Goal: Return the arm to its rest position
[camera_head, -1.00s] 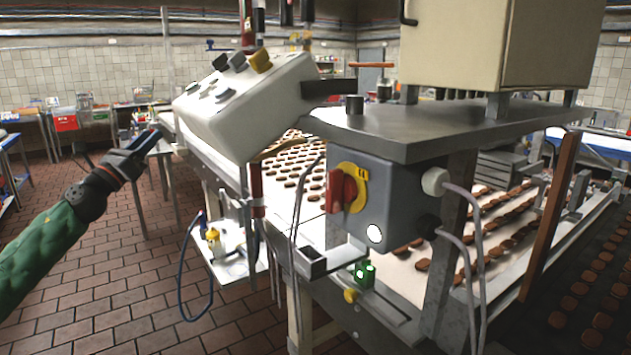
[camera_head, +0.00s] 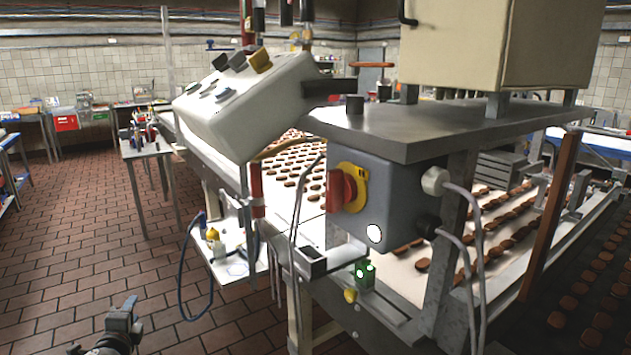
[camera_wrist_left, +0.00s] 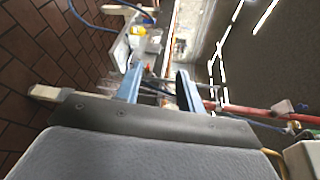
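My left gripper (camera_head: 128,310) is low at the bottom left of the head view, over the brick-red floor, with only its end and wrist showing. In the left wrist view its two blue-grey fingers (camera_wrist_left: 158,82) stand apart, with a gap and nothing held between them. The gripper is clear of the machine in the head view. My right gripper is in neither view.
A conveyor machine with a white control panel (camera_head: 250,105) and a grey box with a red knob (camera_head: 342,190) fills the middle and right. A small white shelf (camera_head: 232,262) juts from its side. A table (camera_head: 145,150) stands behind. The floor (camera_head: 85,235) at left is open.

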